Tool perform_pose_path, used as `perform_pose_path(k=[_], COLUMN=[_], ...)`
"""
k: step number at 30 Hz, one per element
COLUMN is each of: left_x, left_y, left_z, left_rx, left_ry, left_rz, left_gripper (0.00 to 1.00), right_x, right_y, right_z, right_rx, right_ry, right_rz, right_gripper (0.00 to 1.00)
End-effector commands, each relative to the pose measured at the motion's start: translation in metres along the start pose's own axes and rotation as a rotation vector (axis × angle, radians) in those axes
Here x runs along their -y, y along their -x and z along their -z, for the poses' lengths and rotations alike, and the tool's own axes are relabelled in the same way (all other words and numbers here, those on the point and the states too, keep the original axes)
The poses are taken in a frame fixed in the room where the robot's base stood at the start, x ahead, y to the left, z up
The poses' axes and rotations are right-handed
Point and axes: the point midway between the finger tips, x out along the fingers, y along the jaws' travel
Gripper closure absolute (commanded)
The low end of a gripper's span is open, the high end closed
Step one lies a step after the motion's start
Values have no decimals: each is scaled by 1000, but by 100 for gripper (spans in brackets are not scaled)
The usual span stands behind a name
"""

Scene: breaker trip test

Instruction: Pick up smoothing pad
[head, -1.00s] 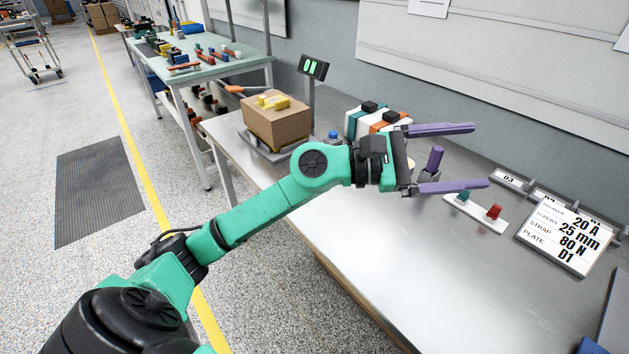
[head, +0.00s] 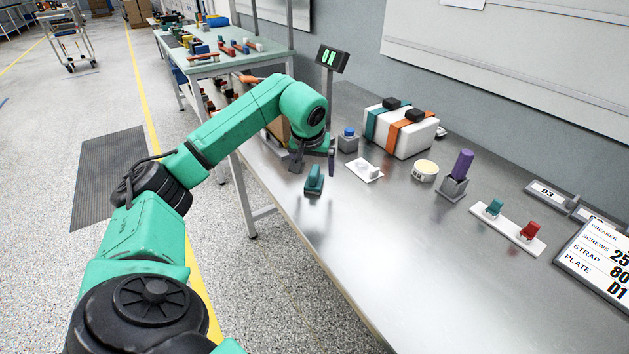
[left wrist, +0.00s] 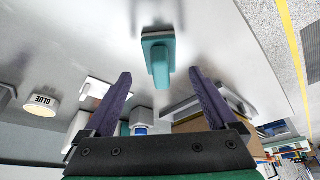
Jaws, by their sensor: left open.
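The smoothing pad (head: 314,180), taken to be the teal block with a raised handle, stands on the steel bench near its front edge. It also shows in the left wrist view (left wrist: 158,58), upper middle, lined up with the gap between the fingers. My left gripper (head: 313,162) is over the bench beside the pad, its purple fingers pointing down and partly hidden by the wrist. The left wrist view shows the fingers (left wrist: 160,76) spread apart with nothing gripped. Whether they reach around the handle I cannot tell. My right gripper is not in view.
Behind the pad are a blue-topped block (head: 348,140), a white plate (head: 364,171) and a round tin (head: 425,171). A white strapped case (head: 407,138) stands against the wall. A cardboard box is mostly hidden behind my left arm.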

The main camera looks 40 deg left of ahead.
Motion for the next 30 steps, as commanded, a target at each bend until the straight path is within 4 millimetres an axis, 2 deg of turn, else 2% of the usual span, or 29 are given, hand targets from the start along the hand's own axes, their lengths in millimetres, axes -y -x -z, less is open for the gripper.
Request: perform_pose_path(k=[3,6,12,13,17,18,20,30], left_x=[2,2,2,2,2,2,2,2], left_y=[-24,-38,-40,-40,-40,-40,-40,-34], left_z=[-4,-3,-2,-2,-2,-2,-2,1], left_rx=[5,3,0,0,0,0,0,-1], left_ry=[-1,0,0,0,0,0,0,0], left_rz=[2,-1,-1,-1,-1,-1,-1,-2], left_gripper=[7,7,7,11,61,76,99,100], right_x=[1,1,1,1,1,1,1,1], right_y=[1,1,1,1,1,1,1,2], right_z=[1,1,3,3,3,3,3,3], right_rx=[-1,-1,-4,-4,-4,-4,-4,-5], right_ry=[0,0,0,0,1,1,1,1], right_rz=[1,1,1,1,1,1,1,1], right_gripper=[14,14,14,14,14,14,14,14])
